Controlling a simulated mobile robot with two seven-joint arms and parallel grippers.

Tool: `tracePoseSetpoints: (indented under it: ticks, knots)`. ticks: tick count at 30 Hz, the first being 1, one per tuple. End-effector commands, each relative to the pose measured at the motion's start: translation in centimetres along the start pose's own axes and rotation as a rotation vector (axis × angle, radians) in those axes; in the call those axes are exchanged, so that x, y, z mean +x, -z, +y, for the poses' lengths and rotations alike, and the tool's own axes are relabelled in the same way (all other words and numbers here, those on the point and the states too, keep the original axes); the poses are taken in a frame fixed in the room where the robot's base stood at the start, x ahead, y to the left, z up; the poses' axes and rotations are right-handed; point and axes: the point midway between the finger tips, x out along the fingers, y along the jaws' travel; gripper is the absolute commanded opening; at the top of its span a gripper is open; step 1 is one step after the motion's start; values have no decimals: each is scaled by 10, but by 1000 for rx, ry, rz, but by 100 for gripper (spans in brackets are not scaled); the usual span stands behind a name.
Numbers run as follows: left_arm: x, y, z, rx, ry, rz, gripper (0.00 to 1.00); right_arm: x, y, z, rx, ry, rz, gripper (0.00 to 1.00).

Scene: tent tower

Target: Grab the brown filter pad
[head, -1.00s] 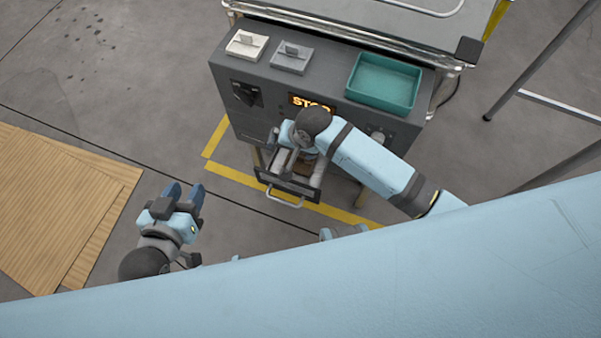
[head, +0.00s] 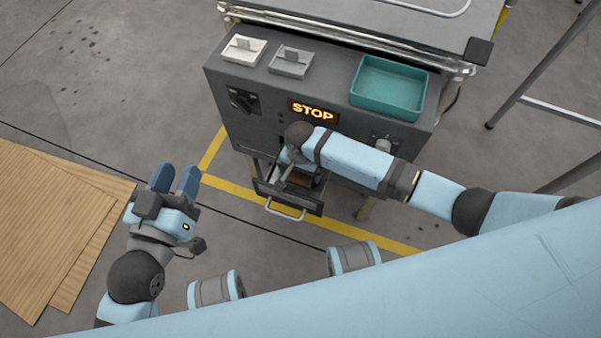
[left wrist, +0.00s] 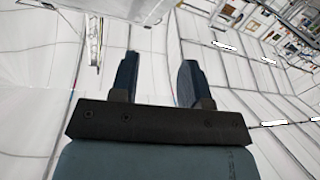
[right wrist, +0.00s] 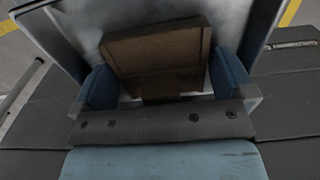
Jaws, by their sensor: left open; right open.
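The brown filter pad (right wrist: 158,58) shows in the right wrist view as a brown, square-edged block inside the open drawer. A small part of it (head: 300,178) shows in the head view. My right gripper (right wrist: 163,85) is inside the drawer (head: 266,188), open, with one blue finger on each side of the pad's near end. I cannot tell whether the fingers touch it. In the head view my right arm hides most of the pad and the right fingertips. My left gripper (head: 175,180) is open and empty over the floor, left of the drawer.
The drawer belongs to a dark grey machine (head: 240,125) with a lit STOP sign (head: 313,111). On its top are a white holder (head: 243,50), a grey holder (head: 291,61) and a teal tray (head: 388,90). Wooden sheets (head: 50,220) lie on the floor at left.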

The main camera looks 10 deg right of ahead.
Motion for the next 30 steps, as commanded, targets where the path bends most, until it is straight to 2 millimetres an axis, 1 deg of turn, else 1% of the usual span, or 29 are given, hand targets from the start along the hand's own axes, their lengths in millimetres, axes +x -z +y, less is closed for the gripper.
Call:
tracePoseSetpoints:
  ticks: [5,6,11,12,19,23,26,28,29,30]
  knots:
    - [0,1,0,-1,-1,3,43,0,0,0,0,0,0,100]
    - [0,1,0,-1,-1,3,43,0,0,0,0,0,0,98]
    - [0,1,0,0,-1,2,43,0,0,0,0,0,0,61]
    - [0,1,0,0,-1,2,43,0,0,0,0,0,0,59]
    - [0,1,0,0,-1,1,43,-1,0,0,-1,1,0,59]
    - [0,2,0,2,1,-6,43,-6,0,0,-1,1,0,59]
    - [0,0,-1,7,8,-28,43,-15,0,0,-1,2,0,59]
    - [-1,-2,-4,12,17,-51,43,-25,0,0,-1,2,0,59]
    - [-3,-8,-7,14,29,-80,43,-30,0,0,-1,2,1,59]
    - [-7,-20,-12,14,48,-126,43,-37,0,0,0,3,1,59]
